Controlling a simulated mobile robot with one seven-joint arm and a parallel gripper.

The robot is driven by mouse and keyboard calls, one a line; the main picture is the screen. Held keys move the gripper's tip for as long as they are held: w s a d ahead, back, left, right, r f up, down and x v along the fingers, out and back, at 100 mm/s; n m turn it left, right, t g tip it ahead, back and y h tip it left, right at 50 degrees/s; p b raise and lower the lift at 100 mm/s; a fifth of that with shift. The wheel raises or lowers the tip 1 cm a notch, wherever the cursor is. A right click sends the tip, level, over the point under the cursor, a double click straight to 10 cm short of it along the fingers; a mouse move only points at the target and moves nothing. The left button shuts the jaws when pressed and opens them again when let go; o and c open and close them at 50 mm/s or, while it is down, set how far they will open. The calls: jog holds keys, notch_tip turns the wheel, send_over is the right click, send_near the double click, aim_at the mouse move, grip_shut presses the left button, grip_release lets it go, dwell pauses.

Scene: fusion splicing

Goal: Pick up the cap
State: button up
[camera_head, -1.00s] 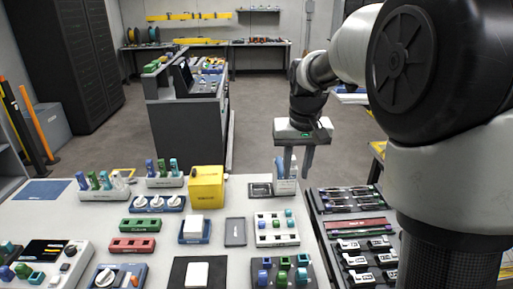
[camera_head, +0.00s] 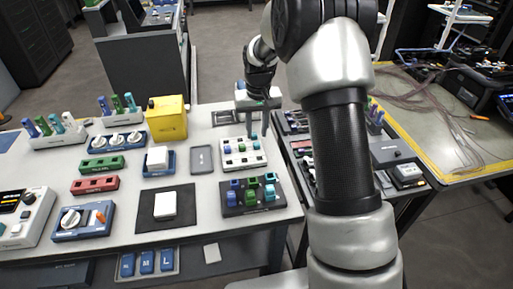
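No piece is marked plainly as the cap, and I cannot tell which one it is. Small green, blue and teal pieces sit on a white tray (camera_head: 225,164) and a dark tray (camera_head: 229,211) at the table's right side. My gripper (camera_head: 258,131) points down just behind the white tray, near the table's back right. Its two fingers are apart, and nothing shows between them. The gripper's body and fingers hide part of what is behind it.
A yellow box (camera_head: 167,122) stands at the back, left of my gripper. A white block (camera_head: 165,204) lies on a black mat (camera_head: 184,193). Red (camera_head: 95,184) and green (camera_head: 103,165) holders are further left. Another bench (camera_head: 455,150) with loose cables is at right.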

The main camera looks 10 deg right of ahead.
aim_at(256, 143)
jog(key=shift+w+f+b, duration=0.25)
jog(key=shift+f, duration=1.15)
jog(key=shift+w+f+b, duration=0.2)
jog(key=shift+f+b, duration=0.05)
jog(key=shift+f, duration=1.1)
jog(key=shift+c, duration=0.4)
jog(key=c, duration=0.6)
